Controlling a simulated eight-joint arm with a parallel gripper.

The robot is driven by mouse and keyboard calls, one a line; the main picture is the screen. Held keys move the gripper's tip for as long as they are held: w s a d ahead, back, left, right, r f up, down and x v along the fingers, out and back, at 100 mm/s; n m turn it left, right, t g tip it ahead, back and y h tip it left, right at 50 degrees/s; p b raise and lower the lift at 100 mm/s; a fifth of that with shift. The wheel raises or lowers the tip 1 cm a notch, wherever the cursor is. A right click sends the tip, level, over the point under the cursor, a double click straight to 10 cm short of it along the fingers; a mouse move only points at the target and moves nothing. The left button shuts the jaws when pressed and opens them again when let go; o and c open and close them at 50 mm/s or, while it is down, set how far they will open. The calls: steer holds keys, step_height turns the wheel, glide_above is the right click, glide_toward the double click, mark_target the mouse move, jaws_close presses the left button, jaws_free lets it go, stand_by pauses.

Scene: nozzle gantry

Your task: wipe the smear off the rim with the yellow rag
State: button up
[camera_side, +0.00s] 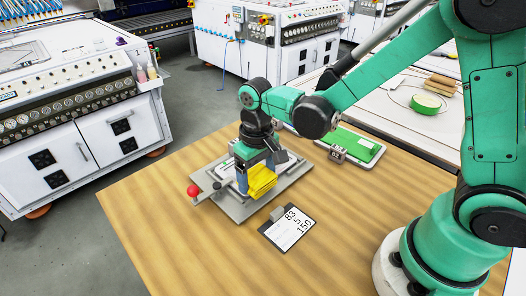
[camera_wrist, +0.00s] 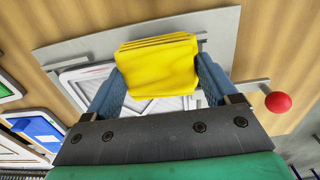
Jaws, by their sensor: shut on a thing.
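My gripper (camera_side: 257,168) is shut on the folded yellow rag (camera_side: 262,181) and hangs over the grey fixture plate (camera_side: 236,211) on the wooden table. In the wrist view the rag (camera_wrist: 157,64) sits between the two blue fingers of my gripper (camera_wrist: 157,80). Below it lies a pale framed panel with a raised rim (camera_wrist: 75,74); the rag and fingers hide part of it. I cannot tell whether the rag touches the rim. I see no smear; it may be hidden or too small to make out.
A lever with a red ball knob (camera_side: 193,191) sticks out at the plate's left end. A clipboard (camera_side: 287,227) marked 83, 5, 150 lies in front. A green-topped tray (camera_side: 356,146) stands behind to the right. The table's front left is clear.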

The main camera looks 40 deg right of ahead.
steer(key=shift+a, duration=0.7)
steer(key=shift+d+r, duration=0.1)
steer(key=shift+r, duration=3.95)
steer(key=s+d+r, duration=0.4)
steer(key=d+r, duration=0.2)
steer(key=d, duration=0.1)
step_height(320, 180, up, 3)
glide_above(319, 191)
step_height(319, 191, down, 19)
steer(key=shift+r, duration=0.1)
steer(key=shift+f, duration=0.25)
